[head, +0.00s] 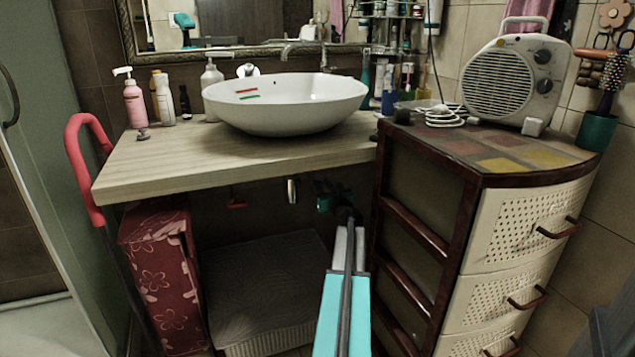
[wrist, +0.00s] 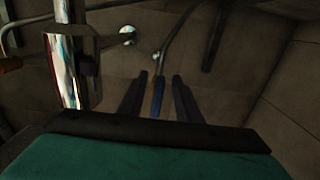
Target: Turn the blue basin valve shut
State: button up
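The blue basin valve handle (wrist: 158,96) shows in the wrist view as a slim blue lever below a thin pipe with a bright metal joint. My gripper (wrist: 160,76) has its two dark fingers on either side of the lever. Gaps show between the lever and both fingers, so the gripper is open and not clamped on it. In the head view my gripper (head: 346,214) reaches under the countertop, and the blue valve cannot be made out there. The white basin (head: 290,107) sits on the counter above.
A chrome drain pipe (wrist: 72,60) stands left of my gripper in the wrist view. A red handle (head: 237,205) is under the counter (head: 240,160), further left. A drawer cabinet (head: 420,220) stands close on the right. A woven box (head: 265,285) lies below.

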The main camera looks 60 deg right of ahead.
jog(key=shift+b+x, duration=0.45)
jog(key=shift+x, duration=2.15)
jog(key=shift+c, duration=0.2)
grip_shut()
